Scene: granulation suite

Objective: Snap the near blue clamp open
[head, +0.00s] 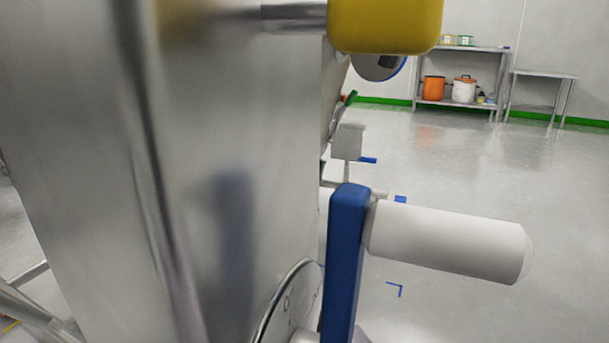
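A blue upright bar (346,262) stands close in front, right of a large steel body. A white cylinder (447,240) sticks out to the right from its upper end. The bar's lower end runs out of the picture. I cannot tell whether this bar is part of the near blue clamp, and no clamp shows clearly. Part of a round metal flange (287,308) shows low beside the bar. Neither of my grippers is in view.
The steel body (220,150) fills the left half. A yellow block (385,25) hangs at the top. A steel shelf (463,103) with an orange container (433,88) and a white one (464,90) stands at the back. The floor on the right is open.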

